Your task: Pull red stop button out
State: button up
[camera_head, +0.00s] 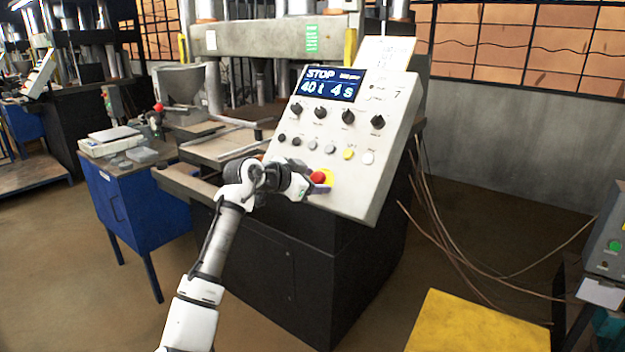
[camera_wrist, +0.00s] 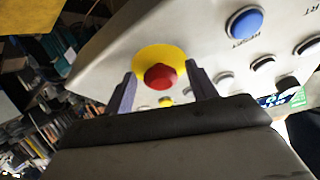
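The red stop button (camera_head: 318,177) sits on a yellow round plate at the lower part of the white control panel (camera_head: 345,200). In the wrist view the red button (camera_wrist: 160,77) shows on its yellow plate (camera_wrist: 178,53). My gripper (camera_head: 312,188) is at the panel's lower left, close to the button. In the wrist view my gripper (camera_wrist: 162,85) is open, with one finger to each side of the button. A gap shows between each finger and the red cap. I cannot tell whether the fingertips touch the panel.
The panel carries a display (camera_head: 328,84) reading STOP, black knobs (camera_head: 321,113) and smaller buttons, including a blue one (camera_wrist: 245,22) near the gripper. A blue cabinet (camera_head: 140,205) stands left. A yellow surface (camera_head: 478,325) and loose cables lie right of the machine.

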grip_shut()
jog(key=shift+s+a+r, duration=0.3)
jog(key=shift+s+r, duration=0.15)
jog(key=shift+c, duration=1.2)
grip_release()
jog(key=o, duration=0.3)
jog(key=shift+s+a+r, duration=0.15)
